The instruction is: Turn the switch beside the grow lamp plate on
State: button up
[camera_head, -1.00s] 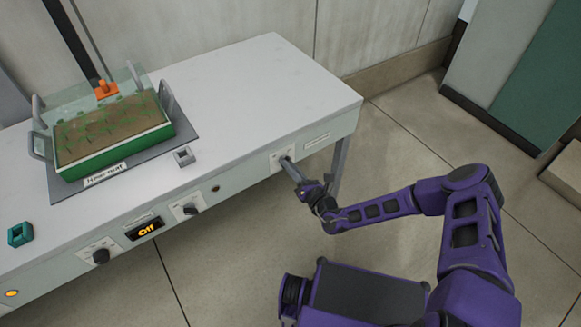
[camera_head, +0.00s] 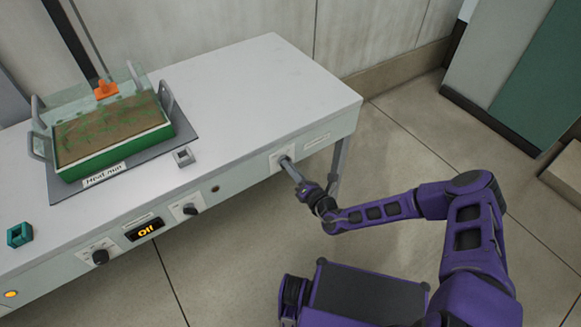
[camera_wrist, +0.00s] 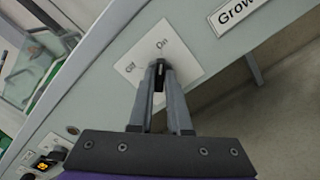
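The switch plate (camera_head: 277,160) is a white square at the right end of the bench's front panel. In the wrist view the white switch plate (camera_wrist: 178,50) carries the words Off and On, with Off on the left and On at the upper right. The grow lamp plate (camera_wrist: 240,10) is beside it, partly cut off, reading "Grow". My gripper (camera_head: 288,163) reaches the switch from the front. In the wrist view my gripper (camera_wrist: 159,68) has its fingertips closed around the small dark switch knob (camera_wrist: 159,76). The fingers hide much of the knob, so its exact angle is unclear.
Two other dark knobs, a left one (camera_head: 100,257) and a middle one (camera_head: 190,209), are on the front panel. A green seedling tray (camera_head: 113,148) stands on the heat mat. The floor right of the bench is open.

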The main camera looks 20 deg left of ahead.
jog(key=o, duration=0.4)
jog(key=v, duration=1.7)
jog(key=shift+d+p, duration=0.25)
jog(key=shift+p, duration=0.15)
jog(key=shift+s+r, duration=0.1)
jog(key=shift+s, duration=0.05)
